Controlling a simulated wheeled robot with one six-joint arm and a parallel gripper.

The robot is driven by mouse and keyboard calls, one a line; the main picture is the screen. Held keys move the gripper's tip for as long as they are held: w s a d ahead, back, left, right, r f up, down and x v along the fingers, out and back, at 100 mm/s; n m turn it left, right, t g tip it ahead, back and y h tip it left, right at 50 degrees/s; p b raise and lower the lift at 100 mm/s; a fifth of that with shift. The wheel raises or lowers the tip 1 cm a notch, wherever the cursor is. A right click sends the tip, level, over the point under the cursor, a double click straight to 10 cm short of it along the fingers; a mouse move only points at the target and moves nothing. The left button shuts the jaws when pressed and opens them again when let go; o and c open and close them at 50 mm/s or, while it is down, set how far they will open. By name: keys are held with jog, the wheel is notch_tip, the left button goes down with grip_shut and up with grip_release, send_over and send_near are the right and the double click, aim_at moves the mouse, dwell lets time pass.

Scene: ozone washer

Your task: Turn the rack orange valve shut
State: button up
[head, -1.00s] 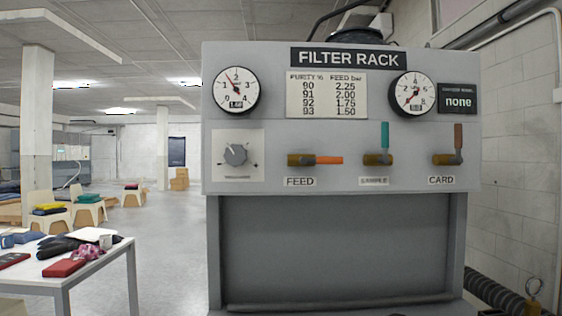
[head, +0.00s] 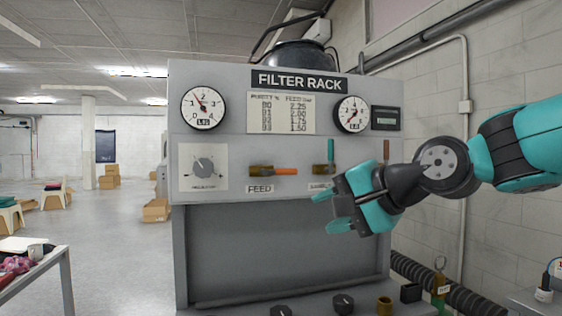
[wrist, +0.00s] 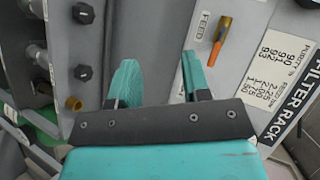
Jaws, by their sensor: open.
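The orange valve is the FEED valve on the rack front. Its orange handle (head: 287,171) lies horizontal, pointing right from its brass body (head: 261,170), above the FEED label (head: 260,189). In the wrist view the same orange handle (wrist: 214,53) shows at upper right, tilted by the camera angle. My gripper (head: 325,212) has teal fingers and is open and empty. In the head view it appears below and right of the handle, apart from it. In the wrist view the space between my fingers (wrist: 158,75) holds nothing, and the valve lies right of them.
The teal-handled SAMPLE valve (head: 331,150) stands upright close above my gripper. The brown-handled CARD valve (head: 386,148) is partly hidden by my arm. Black knobs (head: 343,303) line the lower ledge.

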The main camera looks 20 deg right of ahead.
aim_at(288, 170)
jog(key=w+d+r+m+t, duration=0.3)
jog(key=d+r+m, duration=0.2)
jog(key=r, duration=0.3)
jog(key=shift+h, duration=0.3)
jog(key=p+x, duration=0.6)
jog(key=x, duration=1)
jog(key=shift+a+r, duration=0.1)
jog(key=shift+a, duration=0.1)
jog(key=shift+w+a+f, duration=0.25)
jog(key=shift+w, duration=0.35)
grip_shut()
